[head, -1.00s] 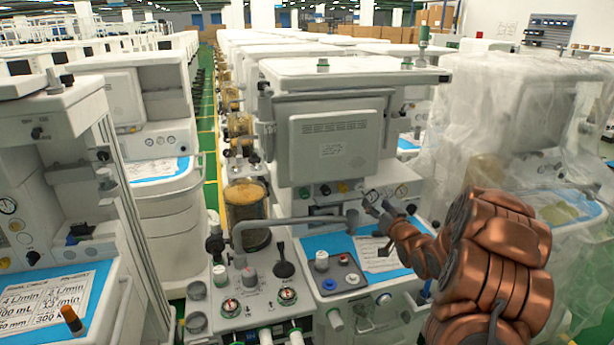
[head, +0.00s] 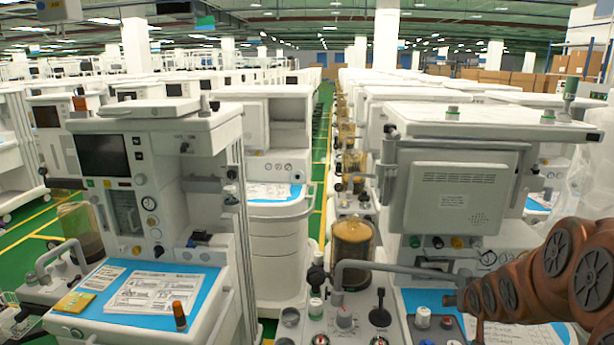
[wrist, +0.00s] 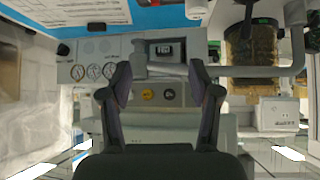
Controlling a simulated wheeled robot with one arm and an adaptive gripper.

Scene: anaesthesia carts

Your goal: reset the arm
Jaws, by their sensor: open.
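My gripper (wrist: 160,90) shows in the wrist view with its two dark fingers spread apart and nothing between them. Beyond the fingers is the front panel of an anaesthesia cart, with round gauges (wrist: 92,71) and a yellow knob (wrist: 148,95). The wrist picture appears upside down, with the blue work surface (wrist: 150,18) along its top. In the head view my copper arm is at the right edge, in front of the nearest right cart (head: 455,200). My gripper is not clearly visible there.
A second cart (head: 150,210) with a blue top stands at the left, bearing an orange-capped vial (head: 179,316) and a yellow packet (head: 75,302). An amber canister (head: 353,242) is beside the right cart. A green-floored aisle (head: 322,150) runs between rows.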

